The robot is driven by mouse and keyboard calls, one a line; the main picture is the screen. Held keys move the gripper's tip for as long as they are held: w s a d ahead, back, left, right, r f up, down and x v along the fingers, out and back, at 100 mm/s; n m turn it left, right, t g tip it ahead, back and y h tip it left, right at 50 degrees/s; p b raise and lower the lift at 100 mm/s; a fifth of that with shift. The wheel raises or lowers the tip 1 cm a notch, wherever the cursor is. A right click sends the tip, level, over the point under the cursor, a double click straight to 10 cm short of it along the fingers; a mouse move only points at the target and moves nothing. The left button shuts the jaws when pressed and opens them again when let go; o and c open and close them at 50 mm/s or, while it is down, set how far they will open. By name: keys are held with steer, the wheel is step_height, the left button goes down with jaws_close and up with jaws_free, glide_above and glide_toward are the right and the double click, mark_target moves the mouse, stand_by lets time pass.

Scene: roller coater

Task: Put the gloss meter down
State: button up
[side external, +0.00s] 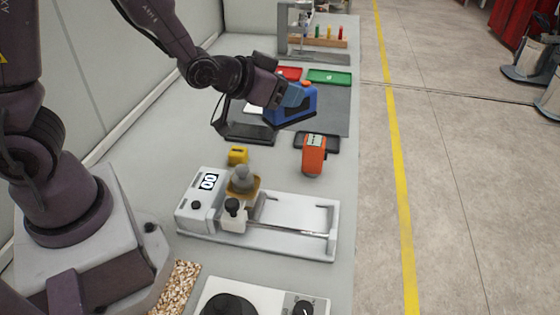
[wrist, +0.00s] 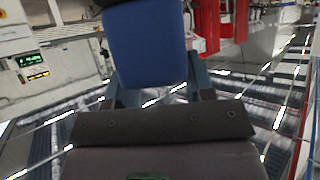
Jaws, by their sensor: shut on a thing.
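The gloss meter, a blue block-shaped device (side external: 286,114) with an orange-red spot on top, is held by my gripper (side external: 297,96). It is slightly tilted and appears to be above the dark grey mat (side external: 337,118). In the wrist view the gloss meter (wrist: 147,45) fills the space between my two fingers, with its blue face toward the camera. My gripper (wrist: 160,92) is shut on it. The underside of the gloss meter and its exact height over the mat cannot be told.
A black flat item (side external: 248,133) and an orange handheld device (side external: 314,158) are near the mat. Red (side external: 289,73) and green (side external: 329,77) trays lie behind. Bare mat shows on the right.

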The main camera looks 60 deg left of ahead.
steer(key=s+a+f+n+g+y, duration=0.1)
steer(key=a+f+n+y, duration=0.25)
steer(key=a, duration=0.55)
steer(key=s+a+f+n+g+y, duration=0.1)
steer(key=s+a+f+n+y, duration=0.15)
steer(key=a+f, duration=0.45)
steer(key=s+a+f+n+g+y, duration=0.1)
steer(key=a+f+n+y, duration=0.15)
steer(key=a, duration=0.95)
steer(key=shift+n, duration=0.25)
steer(key=shift+d+f, duration=0.15)
steer(key=shift+f, duration=2.95)
steer(key=shift+f, duration=0.2)
steer(key=o, duration=1.2)
steer(key=shift+g, duration=0.3)
steer(key=shift+r, duration=0.1)
